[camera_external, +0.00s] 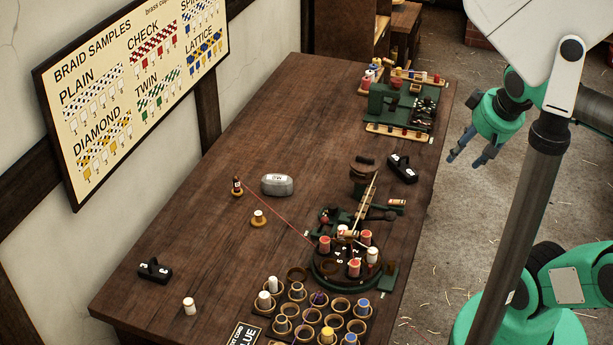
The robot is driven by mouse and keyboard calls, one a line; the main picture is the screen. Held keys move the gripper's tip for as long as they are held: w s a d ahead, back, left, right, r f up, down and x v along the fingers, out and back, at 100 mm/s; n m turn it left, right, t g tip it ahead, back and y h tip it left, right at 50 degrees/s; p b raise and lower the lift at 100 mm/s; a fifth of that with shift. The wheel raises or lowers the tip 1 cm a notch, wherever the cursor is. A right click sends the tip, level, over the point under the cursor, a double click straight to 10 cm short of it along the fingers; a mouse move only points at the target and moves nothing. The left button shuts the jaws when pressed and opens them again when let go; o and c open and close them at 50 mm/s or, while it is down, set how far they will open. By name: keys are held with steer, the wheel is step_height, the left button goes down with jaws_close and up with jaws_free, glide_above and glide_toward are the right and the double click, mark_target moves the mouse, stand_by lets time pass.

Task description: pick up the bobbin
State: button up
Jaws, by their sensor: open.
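Several bobbins are in view, and I cannot tell which one the task means. A white bobbin (189,306) stands alone at the near left of the wooden table (262,130). Another white-topped bobbin (258,217) stands on a small yellowish base near the table's middle. A dark bobbin (238,186) has a red thread running from it to a round braiding stand (336,275), which carries red and white bobbins. My gripper (466,160) hangs beyond the table's right edge, apart from everything, its fingers pointing down. It is open and empty.
A tray of round cups (307,315) with some bobbins fills the near edge. A grey block (277,185) and black weights (155,270) (402,168) stand on the table. The table's far left is clear.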

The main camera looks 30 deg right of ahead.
steer(key=w+a+r+g+y, duration=0.1)
steer(key=w+a+r+g, duration=0.1)
steer(key=w+a, duration=1.15)
steer(key=w+a+f+g, duration=0.1)
steer(key=w+a+f, duration=0.2)
steer(key=w+a, duration=0.4)
steer(key=w+a+f, duration=0.4)
steer(key=w+a, duration=0.2)
steer(key=a, duration=0.2)
steer(key=w+a+f+n+g, duration=0.1)
steer(key=a+f, duration=0.5)
steer(key=a, duration=0.4)
steer(key=w+a+f+g, duration=0.1)
steer(key=w+a+f, duration=0.1)
steer(key=a+f, duration=0.55)
steer(key=s+a+f, duration=0.2)
steer(key=a+f, duration=0.5)
steer(key=a, duration=0.1)
steer(key=s+a+f+h, duration=0.1)
steer(key=s+a+f, duration=0.1)
steer(key=a+f, duration=0.5)
steer(key=shift+s+a+g, duration=0.3)
steer(key=shift+a, duration=0.9)
steer(key=shift+f, duration=0.15)
